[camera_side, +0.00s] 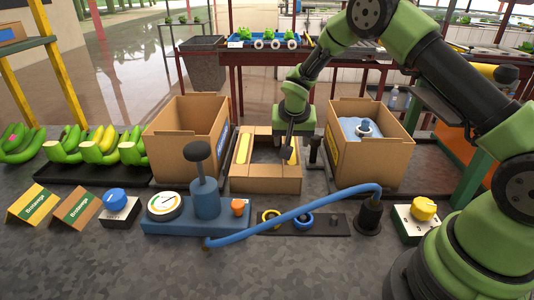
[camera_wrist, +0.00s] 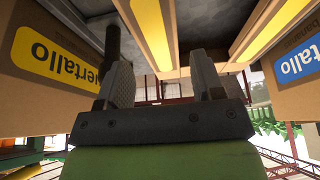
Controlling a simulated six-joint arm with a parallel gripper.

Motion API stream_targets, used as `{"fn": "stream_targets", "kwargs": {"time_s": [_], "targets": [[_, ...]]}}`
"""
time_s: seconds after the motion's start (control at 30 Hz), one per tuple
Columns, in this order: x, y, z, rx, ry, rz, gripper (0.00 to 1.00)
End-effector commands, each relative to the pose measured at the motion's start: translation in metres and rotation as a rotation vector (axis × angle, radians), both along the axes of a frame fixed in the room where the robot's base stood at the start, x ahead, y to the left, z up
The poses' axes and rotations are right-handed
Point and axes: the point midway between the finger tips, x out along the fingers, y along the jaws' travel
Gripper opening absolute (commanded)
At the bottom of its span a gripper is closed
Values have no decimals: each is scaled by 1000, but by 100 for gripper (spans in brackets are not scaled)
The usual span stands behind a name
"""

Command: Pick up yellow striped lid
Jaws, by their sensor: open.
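The yellow striped lid (camera_side: 265,185) is a shallow open cardboard tray between two cardboard boxes in the side view, with a yellow stripe along its left and right sides. In the wrist view, its yellow stripe (camera_wrist: 152,32) runs near the top middle. My gripper (camera_side: 287,150) points down at the right part of the lid in the side view. Its two fingers show apart in the wrist view (camera_wrist: 165,80), with nothing seen between them. I cannot tell whether a finger touches the lid.
An open box (camera_side: 187,145) stands left of the lid; another box (camera_side: 371,158), holding blue material, stands right. A blue pump (camera_side: 206,200) with a hose (camera_side: 300,212) is in front. Bananas (camera_side: 95,145) lie at left.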

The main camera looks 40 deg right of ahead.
Motion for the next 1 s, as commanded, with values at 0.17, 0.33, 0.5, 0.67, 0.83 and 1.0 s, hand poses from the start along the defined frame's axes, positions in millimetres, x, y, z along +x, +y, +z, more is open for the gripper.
{"fn": "stream_targets", "kwargs": {"time_s": [0.17, 0.33, 0.5, 0.67, 0.83, 1.0], "targets": [[2, -4, -15, 0, 3, -1, 61], [6, -10, -41, 0, 3, -1, 61], [11, -14, -54, 1, 1, 0, 61], [12, -14, -54, 1, -1, 0, 61], [11, -14, -54, 0, 0, 0, 40], [11, -14, -54, 1, -1, 0, 31]]}}
